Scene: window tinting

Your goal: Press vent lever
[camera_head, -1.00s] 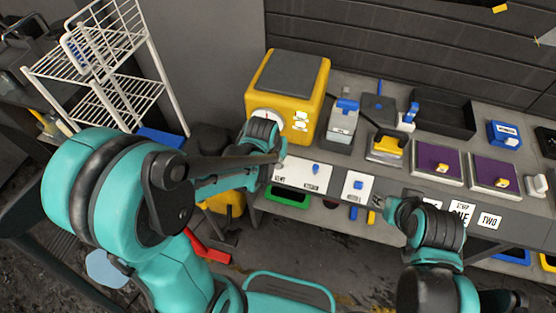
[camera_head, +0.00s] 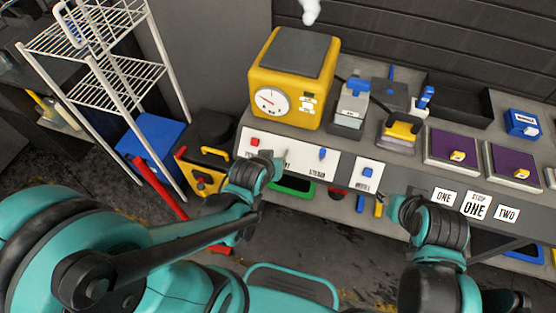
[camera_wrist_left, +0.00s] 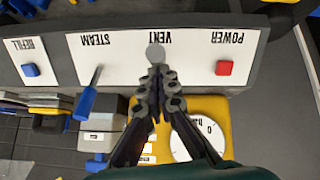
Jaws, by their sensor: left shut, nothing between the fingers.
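The white control panel (camera_head: 300,155) on the bench front carries a red POWER button (camera_wrist_left: 224,68), a vent lever with a round grey knob (camera_wrist_left: 156,53), a blue STEAM lever (camera_wrist_left: 93,80) and a blue REFILL button (camera_wrist_left: 30,70). The panel is upside down in the left wrist view. My left gripper (camera_wrist_left: 156,72) is shut and empty, its fingertips right at the vent knob; contact cannot be told. In the head view the left gripper (camera_head: 277,167) partly hides the VENT label. My right gripper (camera_head: 390,208) is at the bench front, right of the REFILL button; its jaws are unclear.
A yellow machine (camera_head: 285,65) with a round dial stands behind the panel, with a white puff (camera_head: 311,10) above it. Purple pads (camera_head: 452,148), a black tray (camera_head: 455,102) and blue-handled tools lie right. A wire rack (camera_head: 120,70) stands left.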

